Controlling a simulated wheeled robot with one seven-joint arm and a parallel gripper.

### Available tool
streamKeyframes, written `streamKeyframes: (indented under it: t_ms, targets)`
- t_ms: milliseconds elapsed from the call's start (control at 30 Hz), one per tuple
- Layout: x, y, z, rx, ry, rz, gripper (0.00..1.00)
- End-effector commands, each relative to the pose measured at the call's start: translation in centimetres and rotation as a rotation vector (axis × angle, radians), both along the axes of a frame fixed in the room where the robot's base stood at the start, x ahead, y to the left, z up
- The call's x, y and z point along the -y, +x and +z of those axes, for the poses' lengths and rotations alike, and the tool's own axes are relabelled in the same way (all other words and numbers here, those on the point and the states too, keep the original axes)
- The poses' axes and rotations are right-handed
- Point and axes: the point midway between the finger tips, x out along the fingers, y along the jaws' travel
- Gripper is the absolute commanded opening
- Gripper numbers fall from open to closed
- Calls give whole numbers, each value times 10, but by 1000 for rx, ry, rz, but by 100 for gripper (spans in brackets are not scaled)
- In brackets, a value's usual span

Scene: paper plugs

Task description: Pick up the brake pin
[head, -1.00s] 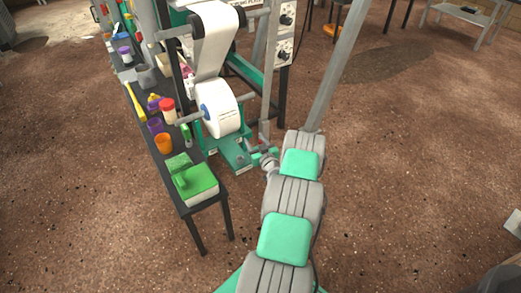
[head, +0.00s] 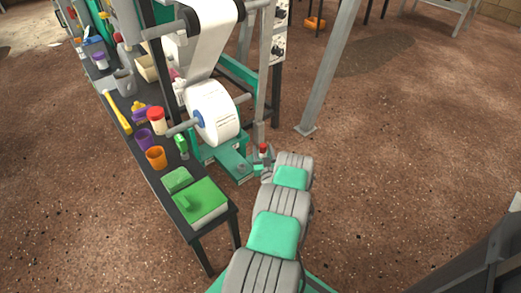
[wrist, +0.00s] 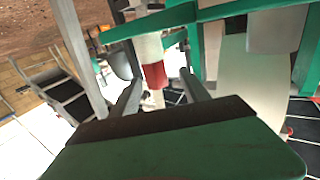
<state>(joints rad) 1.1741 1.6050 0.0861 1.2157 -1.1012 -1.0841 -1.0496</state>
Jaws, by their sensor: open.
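What looks like the brake pin, a white cylinder with a red band (wrist: 154,75), stands between the two fingers of my gripper (wrist: 160,78) in the wrist view. My gripper is open, with a finger on either side of it. I cannot tell whether either finger touches it. In the head view a small red-topped piece (head: 263,149) shows at the far end of my arm, beside the green base of the machine. My gripper (head: 262,167) is small there and partly hidden by my own wrist.
The machine with a white paper roll (head: 217,113) stands just left of my gripper. A dark bench (head: 163,190) with cups, a red-lidded jar (head: 157,121) and a green box (head: 201,201) runs along the left. A grey post (head: 329,75) rises at right.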

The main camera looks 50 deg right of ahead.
Motion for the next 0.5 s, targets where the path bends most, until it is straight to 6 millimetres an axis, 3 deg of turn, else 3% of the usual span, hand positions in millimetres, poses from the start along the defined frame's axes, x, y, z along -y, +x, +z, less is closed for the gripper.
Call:
streamKeyframes:
  t_ms: [300, 500]
  targets:
    - [36, 34, -6, 0, -1, 2, 54]
    - [39, 34, -4, 1, 1, -2, 54]
